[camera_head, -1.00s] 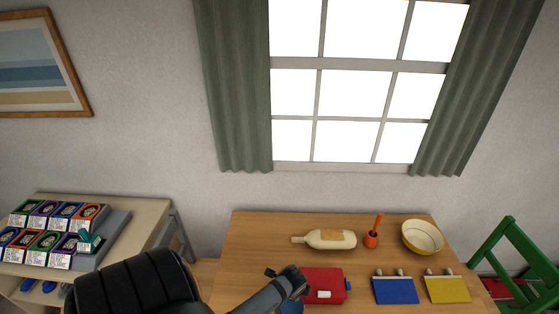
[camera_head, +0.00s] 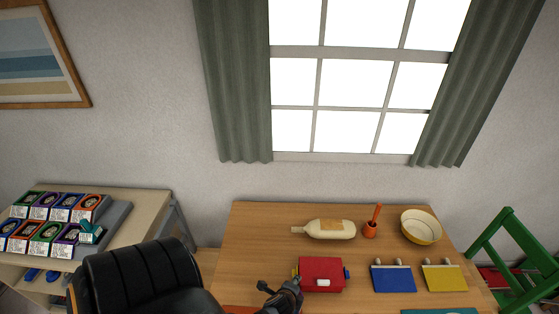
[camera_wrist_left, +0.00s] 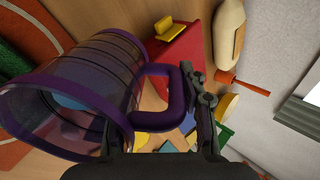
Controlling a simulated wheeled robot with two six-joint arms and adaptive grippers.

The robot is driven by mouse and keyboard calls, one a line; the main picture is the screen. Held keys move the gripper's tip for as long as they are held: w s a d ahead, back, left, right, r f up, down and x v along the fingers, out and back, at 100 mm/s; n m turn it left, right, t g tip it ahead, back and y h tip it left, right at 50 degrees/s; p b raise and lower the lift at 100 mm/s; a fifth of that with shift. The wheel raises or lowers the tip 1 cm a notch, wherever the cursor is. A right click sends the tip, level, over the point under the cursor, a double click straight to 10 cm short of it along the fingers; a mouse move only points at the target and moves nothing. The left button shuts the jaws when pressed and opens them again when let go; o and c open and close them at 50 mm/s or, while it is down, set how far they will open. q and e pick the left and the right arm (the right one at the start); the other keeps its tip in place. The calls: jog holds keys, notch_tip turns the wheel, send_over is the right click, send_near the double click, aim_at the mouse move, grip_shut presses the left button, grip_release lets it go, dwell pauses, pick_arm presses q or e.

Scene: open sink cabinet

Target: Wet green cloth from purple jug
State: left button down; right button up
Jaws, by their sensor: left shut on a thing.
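The purple jug (camera_wrist_left: 75,92) fills the left of the left wrist view. It has clear, dark-ringed walls, a purple rim and a purple handle (camera_wrist_left: 176,92). My left gripper (camera_wrist_left: 194,92) is shut on the handle. I cannot tell whether the jug holds water; a bluish patch shows through its wall. In the head view my left gripper (camera_head: 279,291) is in front of the red box, and the jug is not seen there. A teal-green flat piece (camera_head: 440,311) shows at the bottom edge; I cannot tell whether it is the green cloth. My right gripper is not in view.
The wooden table (camera_head: 250,235) holds a red box (camera_head: 321,272), a cream bottle (camera_head: 330,229), an orange pot (camera_head: 370,230), a bowl (camera_head: 421,227), a blue pad (camera_head: 393,279) and a yellow pad (camera_head: 444,278). A black chair (camera_head: 145,278) and a green chair (camera_head: 510,245) flank it.

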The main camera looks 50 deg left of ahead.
pick_arm(q)
jog(key=shift+s+d+r+t+y, duration=0.2)
jog(key=shift+s+t+y, duration=0.15)
jog(key=shift+t, duration=0.35)
dwell(2.3)
jog(key=shift+s+d+r+t+y, duration=0.1)
jog(key=shift+s+r+t+y, duration=0.15)
jog(key=shift+r+t, duration=0.2)
jog(key=shift+s+d+r+t+y, duration=0.1)
jog(key=shift+s+r+t, duration=0.15)
jog(key=shift+r+t, duration=0.2)
dwell(2.4)
jog(key=shift+w+a+f+g, duration=0.15)
jog(key=shift+w+f+g, duration=0.25)
jog(key=shift+f+g, duration=0.1)
jog(key=shift+w+f+g+h, duration=0.15)
jog(key=shift+f+g+h, duration=0.25)
jog(key=shift+a, duration=0.15)
jog(key=shift+w, duration=0.1)
